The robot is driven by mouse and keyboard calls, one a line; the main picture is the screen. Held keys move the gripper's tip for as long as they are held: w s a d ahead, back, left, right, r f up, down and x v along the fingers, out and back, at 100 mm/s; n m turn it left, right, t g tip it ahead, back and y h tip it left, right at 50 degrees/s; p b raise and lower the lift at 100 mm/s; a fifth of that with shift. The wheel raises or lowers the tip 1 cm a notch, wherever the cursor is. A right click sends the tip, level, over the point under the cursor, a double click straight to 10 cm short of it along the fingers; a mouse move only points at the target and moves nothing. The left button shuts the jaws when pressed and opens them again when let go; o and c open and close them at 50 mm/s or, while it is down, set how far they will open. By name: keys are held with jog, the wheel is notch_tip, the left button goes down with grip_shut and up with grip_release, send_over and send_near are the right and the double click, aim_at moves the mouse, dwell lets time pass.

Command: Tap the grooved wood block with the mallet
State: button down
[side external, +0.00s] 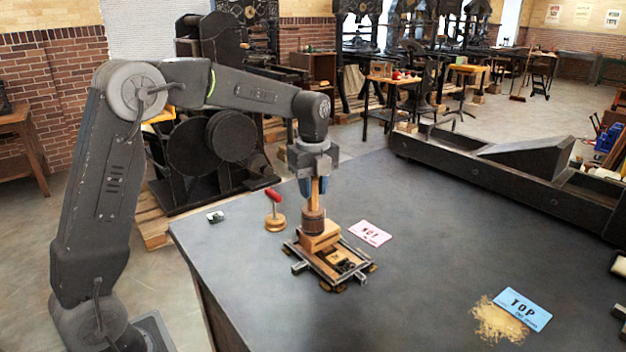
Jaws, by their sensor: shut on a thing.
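My gripper (314,188) points straight down and is shut on the upright wooden handle of the mallet (314,222). The mallet's dark cylindrical head hangs at the bottom, right over the wood block (319,241). The head appears to touch the top of the block or sit very close to it; I cannot tell which. The block is light wood and lies on a low metal frame with type pieces (345,265) in it. The groove on the block is not clear from here, as the mallet head covers part of the top.
A pink card (370,233) lies to the right. A blue card (523,308) and a pile of shavings (498,322) lie at front right. A long dark fixture (480,165) borders the back right.

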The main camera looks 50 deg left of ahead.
jog(key=shift+f, duration=0.25)
jog(key=shift+r, duration=1.55)
jog(key=shift+r, duration=1.55)
